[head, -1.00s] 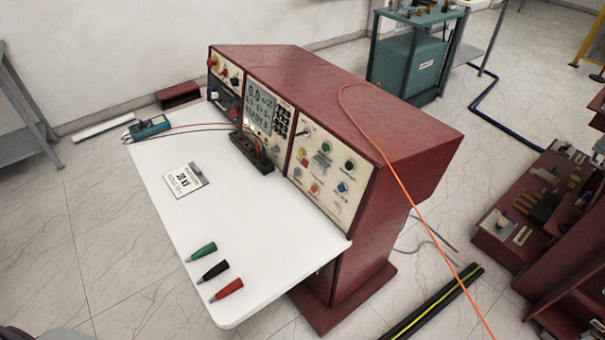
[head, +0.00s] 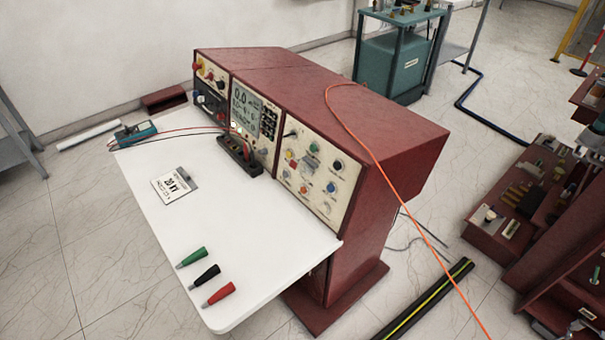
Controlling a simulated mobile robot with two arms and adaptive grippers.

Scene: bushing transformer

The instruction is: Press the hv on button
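The dark red control console (head: 345,100) stands in the middle of the head view with a white worktop in front. Its right cream panel (head: 318,178) carries several coloured knobs and buttons, among them red, yellow, blue, orange and green ones. The labels are too small to read, so I cannot tell which is the hv on button. Left of it is a panel with a grey display (head: 252,112) reading about 0.0. Neither of my grippers is in view.
On the white worktop (head: 225,245) lie green, black and red plugs, a 20 kV card (head: 175,184) and a teal meter (head: 137,131) with leads. An orange cable (head: 395,180) hangs over the console's right side. A black-yellow cable (head: 425,300) lies on the floor at right.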

